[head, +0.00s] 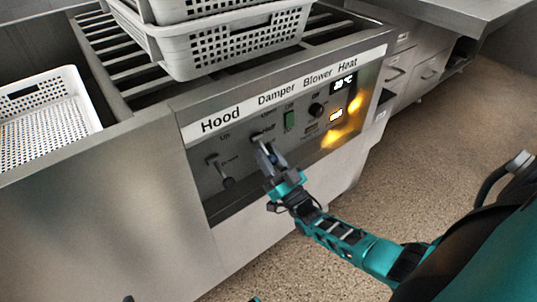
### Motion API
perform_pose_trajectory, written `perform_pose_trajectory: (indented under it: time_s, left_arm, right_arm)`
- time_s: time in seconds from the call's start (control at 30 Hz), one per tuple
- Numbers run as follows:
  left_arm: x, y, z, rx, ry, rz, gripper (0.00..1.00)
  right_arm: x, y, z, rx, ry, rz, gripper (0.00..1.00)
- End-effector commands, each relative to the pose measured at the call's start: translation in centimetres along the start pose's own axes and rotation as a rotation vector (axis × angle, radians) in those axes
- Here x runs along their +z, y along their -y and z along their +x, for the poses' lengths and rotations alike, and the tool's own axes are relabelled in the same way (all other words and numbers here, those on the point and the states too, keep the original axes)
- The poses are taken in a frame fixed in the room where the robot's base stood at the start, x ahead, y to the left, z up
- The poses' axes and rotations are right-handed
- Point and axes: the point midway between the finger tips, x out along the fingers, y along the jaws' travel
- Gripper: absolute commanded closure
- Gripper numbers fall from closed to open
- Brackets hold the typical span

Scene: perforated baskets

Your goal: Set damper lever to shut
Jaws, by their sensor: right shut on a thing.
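The control panel (238,165) on the front of the steel machine carries the labels Hood, Damper, Blower and Heat. The damper lever (257,137) is under the Damper label, beside small Open and Shut markings. My right gripper (268,156) reaches in from the lower right and is shut on the damper lever, hiding its outer part. How far the lever is turned is hard to tell. My left gripper is not in view.
A green blower switch (289,121) and a black knob (316,110) are to the right. Perforated baskets (235,45) stand on the slatted top; a white basket (50,115) is at left. Open floor (450,180) lies right.

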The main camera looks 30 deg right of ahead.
Motion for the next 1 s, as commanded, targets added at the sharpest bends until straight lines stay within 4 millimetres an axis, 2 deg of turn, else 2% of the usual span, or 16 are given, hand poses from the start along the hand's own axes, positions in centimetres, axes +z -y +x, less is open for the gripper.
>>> perform_pose_trajectory:
  time_s: [0.5, 0.53, 0.77, 1.0]
  left_arm:
    - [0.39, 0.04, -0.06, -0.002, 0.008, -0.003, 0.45]
    - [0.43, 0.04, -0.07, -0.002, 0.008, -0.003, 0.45]
    - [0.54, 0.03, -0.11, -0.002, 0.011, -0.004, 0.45]
    - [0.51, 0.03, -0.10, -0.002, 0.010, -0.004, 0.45]
  right_arm:
    - [0.19, 0.07, -0.08, -0.004, -0.016, 0.001, 1.00]
    - [0.20, 0.07, -0.08, -0.004, -0.016, 0.001, 0.68]
    - [0.16, 0.03, -0.05, -0.003, -0.016, 0.000, 0.46]
    - [0.12, 0.00, -0.05, -0.003, -0.017, 0.000, 0.44]
